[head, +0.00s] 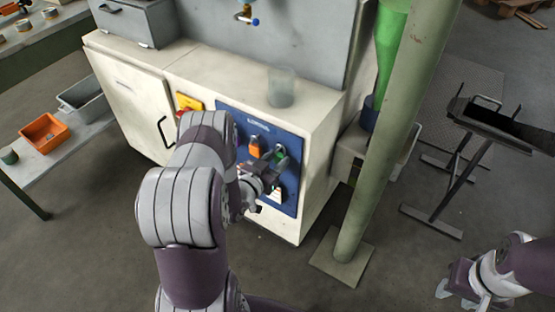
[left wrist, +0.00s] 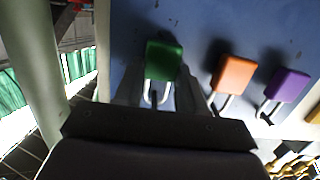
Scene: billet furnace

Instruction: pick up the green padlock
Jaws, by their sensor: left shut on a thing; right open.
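The green padlock (head: 281,154) is at the blue lock board (head: 291,207) on the front of the cream cabinet. My left gripper (head: 277,162) is at the board and shut on the green padlock. In the left wrist view the green padlock (left wrist: 163,60) shows its body between the fingertips and its pale shackle nearer the camera. Whether it still touches its hook cannot be told. My right gripper (head: 455,288) is open and empty at the lower right, far from the board.
An orange padlock (left wrist: 233,74) and a purple padlock (left wrist: 288,85) hang close beside the green one. A glass (head: 282,87) stands on the cabinet top. A green post (head: 371,170) rises right of the cabinet. An orange bin (head: 44,132) sits at left.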

